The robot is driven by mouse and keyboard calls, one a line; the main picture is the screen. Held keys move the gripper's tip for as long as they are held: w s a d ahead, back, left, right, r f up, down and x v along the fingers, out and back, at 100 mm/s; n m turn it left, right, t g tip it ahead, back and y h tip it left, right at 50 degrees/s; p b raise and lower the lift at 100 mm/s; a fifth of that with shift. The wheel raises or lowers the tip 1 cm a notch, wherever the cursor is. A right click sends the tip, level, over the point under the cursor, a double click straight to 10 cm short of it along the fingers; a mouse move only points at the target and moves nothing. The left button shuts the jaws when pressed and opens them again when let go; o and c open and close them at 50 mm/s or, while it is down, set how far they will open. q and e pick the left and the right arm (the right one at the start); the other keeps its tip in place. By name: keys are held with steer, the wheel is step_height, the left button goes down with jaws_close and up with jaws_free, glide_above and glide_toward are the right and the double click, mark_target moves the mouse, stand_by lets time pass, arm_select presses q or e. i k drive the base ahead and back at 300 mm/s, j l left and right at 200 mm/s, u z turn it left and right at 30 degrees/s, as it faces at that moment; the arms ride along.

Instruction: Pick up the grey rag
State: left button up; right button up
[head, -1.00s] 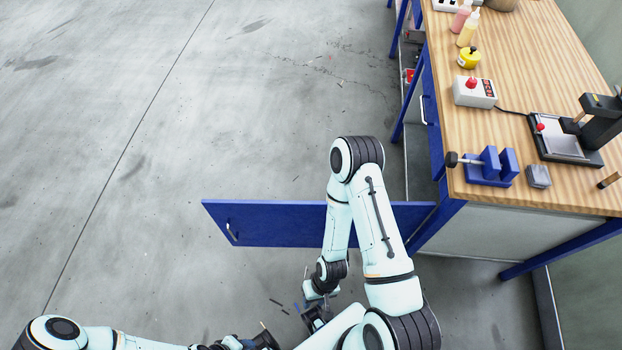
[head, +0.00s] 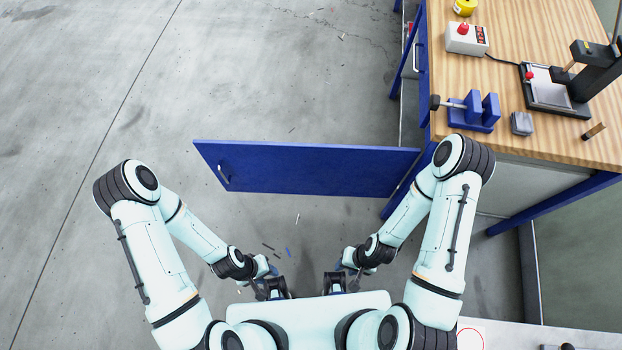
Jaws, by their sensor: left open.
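A small grey block-like item (head: 521,123) lies on the wooden bench top, right of the blue vise. It may be the grey rag folded up, but it is too small to tell; no other rag shows. My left gripper (head: 272,288) is low in front of my body, over the floor, open and empty as far as I see. My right gripper (head: 338,282) is beside it to the right, small and dark; its jaws cannot be made out. Both grippers are well away from the bench top and the grey item.
The bench (head: 540,135) holds a blue vise (head: 474,111), a red-button box (head: 466,39), a black press (head: 597,70) and a yellow container (head: 465,7). An open blue door (head: 305,168) juts out left from the bench. A white surface (head: 500,338) is at bottom right. Floor at left is clear.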

mark_target(522, 123)
steer(key=k+j, duration=0.1)
steer(key=j, duration=0.4)
steer(key=j+z, duration=0.15)
steer(key=z, duration=0.2)
steer(key=k+j+z, duration=0.1)
steer(key=z, duration=0.25)
steer(key=j+z, duration=0.1)
steer(key=z, duration=0.3)
steer(key=i+l+z, duration=0.15)
steer(key=z, duration=0.3)
steer(key=i+l+z, duration=0.1)
steer(key=i+z, duration=0.15)
steer(key=z, duration=0.2)
